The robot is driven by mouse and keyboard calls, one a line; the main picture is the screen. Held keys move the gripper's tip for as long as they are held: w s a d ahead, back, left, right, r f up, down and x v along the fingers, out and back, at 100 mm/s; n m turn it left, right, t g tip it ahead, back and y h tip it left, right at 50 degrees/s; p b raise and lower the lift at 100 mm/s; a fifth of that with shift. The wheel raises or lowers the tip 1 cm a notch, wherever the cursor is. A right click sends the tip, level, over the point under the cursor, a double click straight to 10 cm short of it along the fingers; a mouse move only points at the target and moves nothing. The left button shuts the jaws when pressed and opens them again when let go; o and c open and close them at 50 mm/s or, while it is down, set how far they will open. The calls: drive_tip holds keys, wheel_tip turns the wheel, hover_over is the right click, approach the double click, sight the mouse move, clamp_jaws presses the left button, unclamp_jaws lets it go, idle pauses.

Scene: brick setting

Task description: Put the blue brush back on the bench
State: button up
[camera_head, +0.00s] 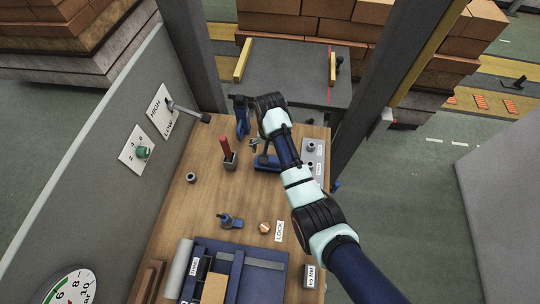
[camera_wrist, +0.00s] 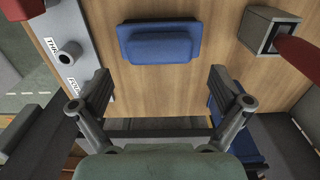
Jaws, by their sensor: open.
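The blue brush (camera_wrist: 160,42), a flat block with a raised grip on top, lies on the wooden bench top (camera_wrist: 205,60), ahead of my fingers in the wrist view. In the head view the blue brush (camera_head: 266,162) shows partly behind my arm, on the wooden bench (camera_head: 197,215). My gripper (camera_wrist: 160,85) is open, with nothing between its fingers. The fingers are apart from the brush. In the head view my gripper (camera_head: 256,146) is mostly hidden by my wrist.
A red handle (camera_head: 225,146) stands in a grey holder (camera_head: 230,162) left of the brush. A grey labelled plate (camera_head: 313,152) lies to the right. A blue upright device (camera_head: 241,116) stands behind.

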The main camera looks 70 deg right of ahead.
sight(270, 158)
wheel_tip(270, 158, up, 6)
drive_tip(key=shift+r+p, duration=0.2)
drive_tip(key=shift+p, duration=0.1)
drive_tip(key=w+a+r+n+t+h, duration=0.1)
drive_tip(key=w+a+r+n+t, duration=0.2)
drive_tip(key=w+a, duration=0.45)
drive_tip(key=w+a+r+n+t+h, duration=0.15)
drive_tip(key=w+a+n, duration=0.3)
drive_tip(key=a, duration=0.65)
drive_tip(key=s+a+r+n+t+y, duration=0.1)
drive_tip(key=a+r+n+t, duration=0.3)
drive_tip(key=a, duration=0.7)
drive_tip(key=s+a+r+n+t+y, duration=0.1)
drive_tip(key=s+a+r+n+t, duration=0.2)
drive_tip(key=a+r, duration=0.6)
drive_tip(key=a+n+t, duration=0.1)
drive_tip(key=a, duration=0.2)
drive_tip(key=shift+s+r, duration=0.15)
drive_tip(key=shift+s, duration=0.05)
